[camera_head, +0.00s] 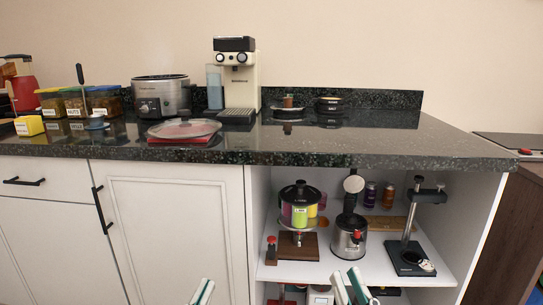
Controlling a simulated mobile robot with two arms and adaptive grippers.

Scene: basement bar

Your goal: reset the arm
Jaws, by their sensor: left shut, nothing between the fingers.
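My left gripper (204,291) shows at the bottom edge, in front of the white cabinet door (163,225). Its green and white fingertips are together, with nothing held. My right gripper (348,287) shows at the bottom edge, in front of the lower part of the open shelf (405,284). Its two fingers stand apart, and I see nothing between them. Both arms are mostly outside the picture.
The dark counter (370,150) carries a coffee machine (240,80), a metal cooker (160,97) and a lid (184,128). A dark cabinet (515,235) stands at right.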

